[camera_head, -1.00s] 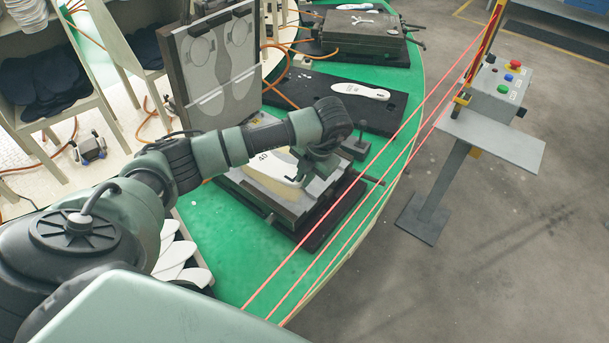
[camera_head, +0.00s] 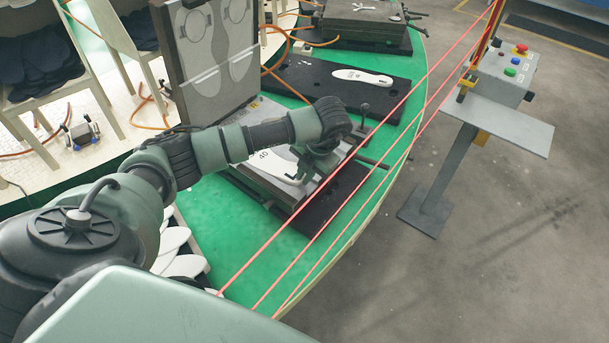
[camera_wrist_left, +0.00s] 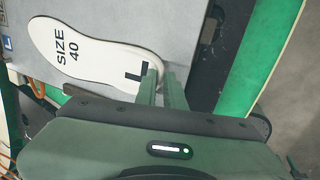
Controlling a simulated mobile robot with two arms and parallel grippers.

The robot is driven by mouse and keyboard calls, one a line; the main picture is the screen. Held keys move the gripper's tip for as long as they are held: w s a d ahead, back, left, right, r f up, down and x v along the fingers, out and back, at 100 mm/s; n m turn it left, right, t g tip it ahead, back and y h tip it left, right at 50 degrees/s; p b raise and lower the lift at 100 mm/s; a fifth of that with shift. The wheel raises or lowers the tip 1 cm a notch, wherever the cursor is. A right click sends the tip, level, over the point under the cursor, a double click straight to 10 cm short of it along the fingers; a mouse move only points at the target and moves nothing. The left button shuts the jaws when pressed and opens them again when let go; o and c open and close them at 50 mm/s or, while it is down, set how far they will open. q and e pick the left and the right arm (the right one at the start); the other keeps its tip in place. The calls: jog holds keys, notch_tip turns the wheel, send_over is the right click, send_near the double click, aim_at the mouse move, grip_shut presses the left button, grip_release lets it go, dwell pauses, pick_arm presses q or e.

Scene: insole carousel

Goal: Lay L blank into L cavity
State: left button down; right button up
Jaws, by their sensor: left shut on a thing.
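The L blank is a white insole sole printed "SIZE 40" with a black L mark; it shows in the head view (camera_head: 272,163) and in the left wrist view (camera_wrist_left: 85,45). It lies over the grey mould plate (camera_wrist_left: 120,12), which has a blue L label (camera_wrist_left: 7,43) at its left. My left gripper (camera_head: 299,177) is shut on the blank's edge beside the L mark, where its fingers (camera_wrist_left: 163,78) show in the wrist view. The cavity is mostly hidden under the blank. I cannot tell whether the blank is fully seated. My right gripper is out of view.
The mould's open lid (camera_head: 212,55) stands upright behind the plate. A black plate with a white insole (camera_head: 362,77) and another mould (camera_head: 362,24) lie farther along the green table (camera_head: 240,262). Red beams cross the right edge. White blanks (camera_head: 176,255) lie at lower left.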

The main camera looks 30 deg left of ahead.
pick_arm(q)
jog(key=shift+s+d+f, duration=0.15)
jog(key=shift+s+f, duration=0.25)
jog(key=shift+f, duration=0.2)
jog(key=c, duration=1.4)
grip_release()
jog(key=shift+c, duration=0.2)
jog(key=b+v, duration=0.1)
jog(key=v, duration=0.7)
jog(key=shift+w+a+r, duration=0.25)
jog(key=shift+w+r, duration=0.2)
jog(key=shift+r, duration=0.05)
jog(key=shift+s, duration=0.1)
